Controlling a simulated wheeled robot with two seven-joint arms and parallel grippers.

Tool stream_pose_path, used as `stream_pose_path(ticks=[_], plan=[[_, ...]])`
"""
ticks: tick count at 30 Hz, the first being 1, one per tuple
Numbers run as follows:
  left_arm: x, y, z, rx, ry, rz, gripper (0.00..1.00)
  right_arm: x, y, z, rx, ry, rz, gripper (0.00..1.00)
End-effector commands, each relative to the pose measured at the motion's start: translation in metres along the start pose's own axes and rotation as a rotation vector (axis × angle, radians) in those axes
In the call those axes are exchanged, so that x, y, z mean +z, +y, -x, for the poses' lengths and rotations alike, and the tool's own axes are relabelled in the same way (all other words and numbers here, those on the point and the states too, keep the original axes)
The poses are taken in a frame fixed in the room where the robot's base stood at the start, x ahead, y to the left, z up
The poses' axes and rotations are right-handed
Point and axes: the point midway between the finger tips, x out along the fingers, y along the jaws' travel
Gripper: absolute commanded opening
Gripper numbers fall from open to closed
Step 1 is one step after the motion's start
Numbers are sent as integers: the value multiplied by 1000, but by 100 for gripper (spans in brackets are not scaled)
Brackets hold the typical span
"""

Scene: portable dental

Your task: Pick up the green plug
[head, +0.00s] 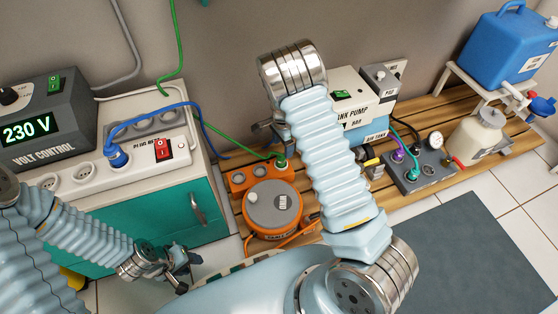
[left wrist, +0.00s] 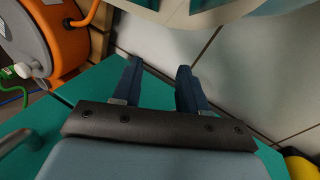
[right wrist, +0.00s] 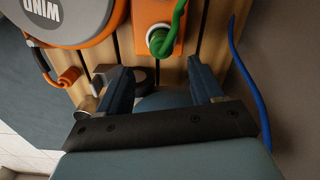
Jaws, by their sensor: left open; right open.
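The green plug (head: 282,161) stands in an orange socket block (head: 244,179) beside the orange cable reel (head: 290,212), with a green cable running from it. In the right wrist view the green plug (right wrist: 158,42) appears just beyond the fingertips, roughly between them. My right gripper (right wrist: 160,66) is open and empty; in the head view it is partly hidden behind my right arm, left of the metal wrist. My left gripper (head: 185,268) is open and empty in front of the teal cabinet, away from the plug. Its open fingers also show in the left wrist view (left wrist: 158,66).
A blue plug (head: 118,156) sits in the white power strip (head: 90,175) on the teal cabinet (head: 170,232). The tank pump (head: 350,112) and a dark valve box (head: 425,172) stand on the slatted wooden platform. A blue cable (right wrist: 245,85) hangs close to my right gripper.

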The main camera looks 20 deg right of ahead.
Motion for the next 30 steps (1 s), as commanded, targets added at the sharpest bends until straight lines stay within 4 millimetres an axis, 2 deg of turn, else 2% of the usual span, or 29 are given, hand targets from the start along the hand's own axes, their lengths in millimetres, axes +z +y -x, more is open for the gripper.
stream_pose_path(ticks=[1,3,11,18,25,26,30], plan=[[0,-1,-4,1,0,0,43,0,0,-12,2,-1,0,66],[0,-1,-5,1,-1,0,43,0,0,-21,2,-1,0,66],[0,-2,-10,2,-2,-1,43,2,-1,-40,1,-1,3,66],[0,-6,-19,2,0,0,43,5,-4,-78,1,-1,2,66],[0,-6,-18,2,1,0,43,5,-4,-80,-1,-1,2,66],[0,-6,-18,2,1,0,43,5,-4,-80,-1,-1,2,65],[0,-6,-18,2,1,0,43,5,-4,-80,0,-1,2,43]])
